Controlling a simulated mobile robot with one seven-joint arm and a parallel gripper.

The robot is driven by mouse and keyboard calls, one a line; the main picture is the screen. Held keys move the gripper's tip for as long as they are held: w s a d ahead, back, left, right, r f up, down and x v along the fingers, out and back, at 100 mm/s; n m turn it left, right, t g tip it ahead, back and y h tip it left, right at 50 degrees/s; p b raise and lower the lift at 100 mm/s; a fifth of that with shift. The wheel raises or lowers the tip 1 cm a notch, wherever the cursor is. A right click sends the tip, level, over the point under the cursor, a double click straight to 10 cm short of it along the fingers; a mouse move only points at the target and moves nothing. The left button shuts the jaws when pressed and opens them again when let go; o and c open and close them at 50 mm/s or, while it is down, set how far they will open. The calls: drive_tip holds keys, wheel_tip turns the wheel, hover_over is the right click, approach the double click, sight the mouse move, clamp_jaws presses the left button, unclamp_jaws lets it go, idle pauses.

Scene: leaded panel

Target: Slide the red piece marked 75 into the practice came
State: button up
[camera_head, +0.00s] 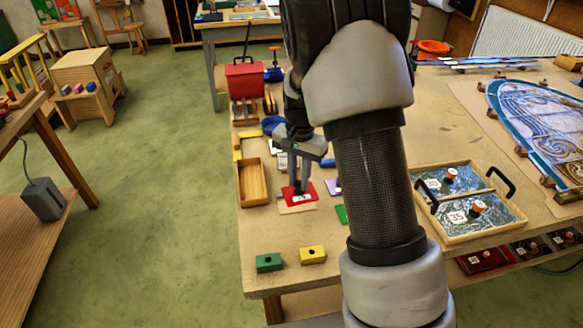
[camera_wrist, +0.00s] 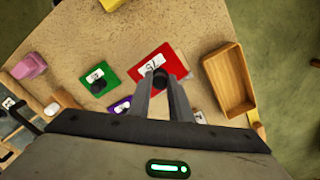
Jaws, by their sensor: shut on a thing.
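The red piece (camera_head: 309,189) lies flat near the left side of the worktable. It also shows in the wrist view (camera_wrist: 146,62), with a white label reading 75 and a dark knob. My gripper (camera_head: 299,186) is above it, pointing down, with its fingers (camera_wrist: 161,84) shut on the knob. A pale flat strip (camera_head: 298,208) shows at the near edge of the red piece. I cannot tell whether the piece touches the surface below. I cannot make out the practice came for certain.
A shallow wooden tray (camera_head: 240,190) is just left of the red piece. A green piece (camera_wrist: 98,78) and a purple piece (camera_wrist: 120,106) lie near it. Green (camera_head: 269,262) and yellow (camera_head: 312,254) blocks sit at the front edge. A handled frame (camera_head: 437,238) stands right.

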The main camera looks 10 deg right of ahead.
sight(297, 192)
drive_tip(key=shift+w+a+m, duration=0.1)
drive_tip(key=shift+w+m, duration=0.5)
drive_tip(key=shift+w, duration=0.05)
drive_tip(key=shift+s, duration=0.1)
drive_tip(key=shift+f+b, duration=2.1)
drive_tip(key=shift+f, duration=1.15)
drive_tip(key=shift+f, duration=0.35)
drive_tip(key=shift+w, duration=0.9)
drive_tip(key=o, duration=1)
